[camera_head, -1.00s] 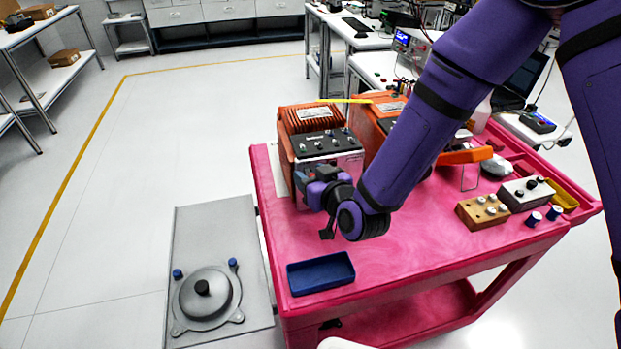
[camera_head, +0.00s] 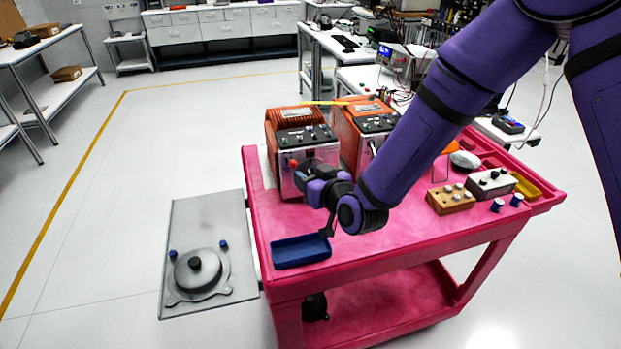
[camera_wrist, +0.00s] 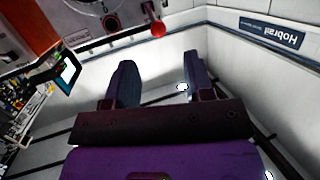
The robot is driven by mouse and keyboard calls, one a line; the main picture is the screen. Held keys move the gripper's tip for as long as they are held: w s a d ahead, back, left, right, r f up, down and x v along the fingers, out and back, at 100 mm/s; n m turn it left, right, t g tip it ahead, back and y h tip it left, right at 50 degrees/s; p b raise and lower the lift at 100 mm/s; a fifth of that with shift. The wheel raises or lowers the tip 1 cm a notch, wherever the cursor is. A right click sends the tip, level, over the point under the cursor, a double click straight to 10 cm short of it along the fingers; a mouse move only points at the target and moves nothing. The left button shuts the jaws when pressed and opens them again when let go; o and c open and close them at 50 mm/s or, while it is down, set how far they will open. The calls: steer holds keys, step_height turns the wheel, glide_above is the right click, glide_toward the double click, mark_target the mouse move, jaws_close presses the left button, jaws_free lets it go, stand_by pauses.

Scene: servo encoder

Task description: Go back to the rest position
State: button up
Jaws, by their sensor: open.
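My gripper (camera_head: 308,178) is in front of the lower right part of the left orange-and-grey device (camera_head: 291,121) on the pink cart. In the wrist view my gripper (camera_wrist: 160,75) has its two dark fingers wide apart with nothing between them. A red knob (camera_head: 293,163) shows on the device's front face, just left of the gripper. The knob also shows in the wrist view (camera_wrist: 158,29), beyond the fingers and apart from them. My gripper and forearm hide part of the right-hand device (camera_head: 362,112).
An empty blue tray (camera_head: 301,250) lies at the cart's near left corner. A wooden block with knobs (camera_head: 450,199), a grey switch box (camera_head: 491,183) and two blue caps stand to the right. A grey plate with a round flange (camera_head: 201,272) is left of the cart. The floor further left is clear.

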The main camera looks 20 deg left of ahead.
steer(key=w+d+r+m+g+h, duration=0.1)
steer(key=d+r+h, duration=0.3)
steer(key=d+r, duration=0.7)
steer(key=d+r+m+h, duration=0.25)
steer(key=d+r, duration=0.55)
steer(key=d, duration=0.6)
steer(key=s+d+r+m+g+h, duration=0.2)
steer(key=s+d+r+h, duration=0.25)
steer(key=s+d, duration=0.65)
steer(key=s+d+r+m+g, duration=0.2)
steer(key=s+d+m, duration=0.1)
steer(key=s+d, duration=0.7)
steer(key=s, duration=0.3)
steer(key=shift+s+d+r+h, duration=0.25)
steer(key=shift+s+r+h, duration=0.05)
steer(key=shift+s+r, duration=0.1)
